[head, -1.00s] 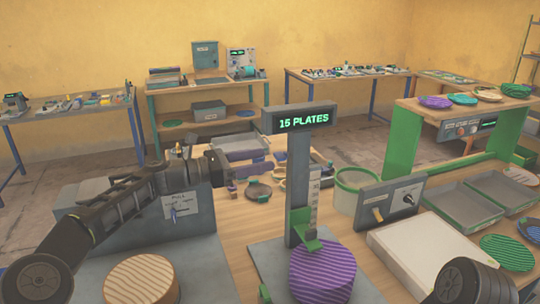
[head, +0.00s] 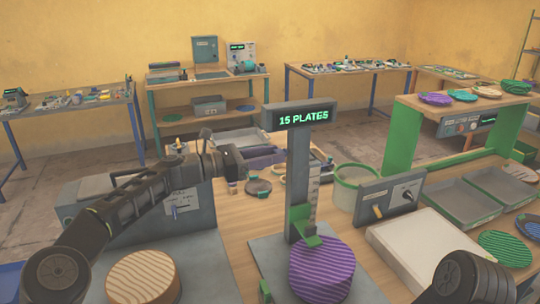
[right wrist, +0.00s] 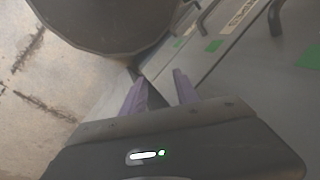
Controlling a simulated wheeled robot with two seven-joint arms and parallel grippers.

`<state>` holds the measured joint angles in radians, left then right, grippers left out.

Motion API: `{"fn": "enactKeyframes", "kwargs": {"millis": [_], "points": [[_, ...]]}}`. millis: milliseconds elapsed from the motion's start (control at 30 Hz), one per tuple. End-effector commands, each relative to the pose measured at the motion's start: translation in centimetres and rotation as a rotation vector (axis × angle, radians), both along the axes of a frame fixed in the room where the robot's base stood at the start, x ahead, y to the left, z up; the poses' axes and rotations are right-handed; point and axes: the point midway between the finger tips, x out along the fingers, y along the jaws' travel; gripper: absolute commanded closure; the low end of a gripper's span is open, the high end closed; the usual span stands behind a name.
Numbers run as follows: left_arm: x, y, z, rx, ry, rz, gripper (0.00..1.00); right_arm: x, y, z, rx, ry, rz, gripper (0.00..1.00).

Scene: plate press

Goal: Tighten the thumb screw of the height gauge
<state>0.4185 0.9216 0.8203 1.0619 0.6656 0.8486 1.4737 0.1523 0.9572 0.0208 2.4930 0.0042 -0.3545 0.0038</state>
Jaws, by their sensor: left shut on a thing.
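The height gauge (head: 300,190) stands upright on a grey base plate right of centre, its display (head: 300,117) reading "15 PLATES". Its green slider (head: 303,223) sits low on the post, just over a purple ribbed stack (head: 321,270). I cannot make out the thumb screw. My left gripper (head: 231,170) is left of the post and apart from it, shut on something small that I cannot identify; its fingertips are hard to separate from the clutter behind. My right gripper (right wrist: 160,92) shows two fingers apart with nothing seen between them.
A grey box with a lever (head: 190,200) stands behind my left arm. A tan ribbed stack (head: 142,277) is at front left. A switch box (head: 390,200), a pale flat panel (head: 425,252) and grey trays (head: 460,205) lie to the right. A green-rimmed bin (head: 356,185) is behind the gauge.

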Motion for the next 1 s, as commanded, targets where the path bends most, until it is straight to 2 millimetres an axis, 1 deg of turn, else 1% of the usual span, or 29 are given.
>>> {"fn": "enactKeyframes", "kwargs": {"millis": [33, 233, 267, 667, 833, 1000], "points": [[0.0, 0.0, 0.0, 0.000, 0.000, 0.000, 0.83, 0.0, 0.0, 0.0, 0.000, 0.000, 0.000, 0.64], [0.0, 0.0, 0.0, 0.000, 0.000, 0.000, 0.99, 0.0, 0.0, 0.0, 0.000, 0.000, 0.000, 0.64], [0.0, 0.0, 0.0, 0.000, 0.000, 0.000, 1.00, 0.0, 0.0, 0.0, 0.000, 0.000, 0.000, 0.64], [0.0, 0.0, -0.1, 0.013, -0.031, -0.001, 1.00, 0.0, 0.0, -0.3, 0.001, -0.001, 0.001, 0.64], [0.0, 0.0, -0.1, 0.038, -0.095, -0.001, 1.00, 0.1, 0.0, -0.8, 0.002, -0.003, 0.001, 0.64], [0.0, 0.0, -0.2, 0.081, -0.197, -0.001, 1.00, 0.2, 0.1, -1.6, 0.004, -0.006, 0.001, 0.64]]}}
